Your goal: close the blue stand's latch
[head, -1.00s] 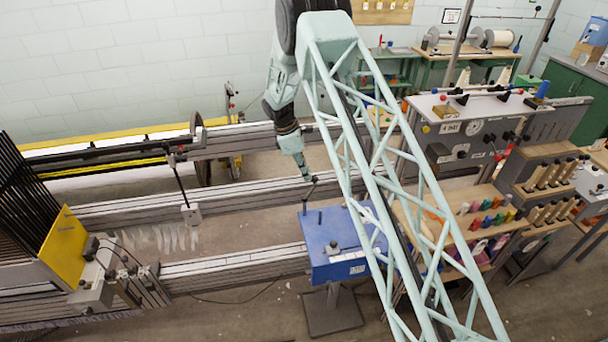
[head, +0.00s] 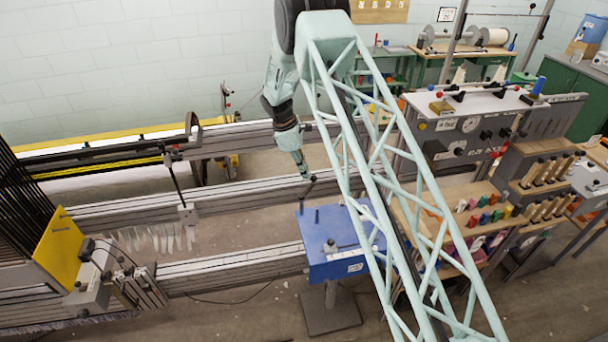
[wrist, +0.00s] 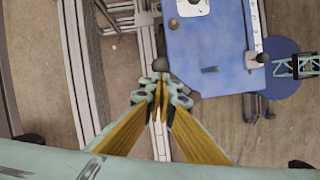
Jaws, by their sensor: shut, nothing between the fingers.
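The blue stand (head: 335,262) stands right of centre in the head view, a flat-topped box on a post. It also shows in the wrist view (wrist: 225,55), its top filling the upper right. A thin dark upright piece (head: 301,204) is at its far left corner. A dark knob (head: 331,246) sits on its top. I cannot tell for sure which part is the latch. My gripper (head: 308,178) hangs just above and beyond the stand's far left corner. In the wrist view its fingers (wrist: 161,92) are together and empty, close to the stand's corner; contact is unclear.
Long grey rails (head: 240,190) run leftward beside the stand. A yellow panel (head: 59,247) is at the far left. A bench with coloured spools (head: 487,217) and a grey control panel (head: 465,125) stand to the right. My lattice arm hides part of the stand's right side.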

